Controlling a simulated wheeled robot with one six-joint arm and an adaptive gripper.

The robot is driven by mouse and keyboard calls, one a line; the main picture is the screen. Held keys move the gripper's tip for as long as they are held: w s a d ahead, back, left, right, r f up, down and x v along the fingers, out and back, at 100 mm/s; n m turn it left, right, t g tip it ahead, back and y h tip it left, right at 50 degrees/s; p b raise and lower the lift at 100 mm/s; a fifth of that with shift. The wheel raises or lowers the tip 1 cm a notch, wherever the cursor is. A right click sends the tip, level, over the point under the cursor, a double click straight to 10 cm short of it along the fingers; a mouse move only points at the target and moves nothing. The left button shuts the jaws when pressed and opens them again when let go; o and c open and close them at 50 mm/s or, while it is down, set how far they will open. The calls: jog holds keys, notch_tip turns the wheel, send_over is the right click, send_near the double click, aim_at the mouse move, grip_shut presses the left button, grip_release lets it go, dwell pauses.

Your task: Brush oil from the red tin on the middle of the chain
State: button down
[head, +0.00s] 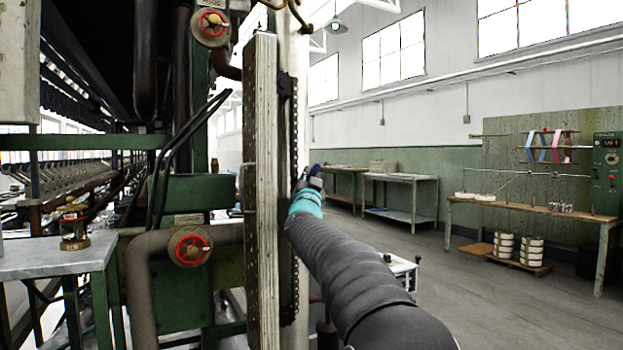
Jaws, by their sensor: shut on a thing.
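The chain (294,135) hangs upright along the right side of a pale wooden post, and its middle runs down behind my arm's end. My gripper (313,178) is just right of the chain at about mid-height, small and dark, past the teal wrist. It is shut on a thin thing, taken to be the brush, of which hardly anything can be made out. Whether the bristles touch the chain cannot be told. No red tin can be made out.
A grey table (40,262) at the left bears a brass and glass oiler (74,228). Red valve wheels (190,248) sit on the green machine. A white-topped trolley (402,268) stands behind my arm. The floor at the right is open before a wooden bench (530,208).

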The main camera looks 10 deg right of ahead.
jog(key=shift+r+p, duration=2.9)
jog(key=shift+r, duration=0.9)
notch_tip(320, 180, down, 14)
jog(key=b, duration=1.2)
jog(key=shift+s, duration=0.1)
jog(key=s+d+b, duration=0.2)
jog(key=s+b, duration=0.1)
jog(key=s, duration=0.2)
jog(key=shift+s, duration=0.35)
jog(key=shift+r, duration=0.1)
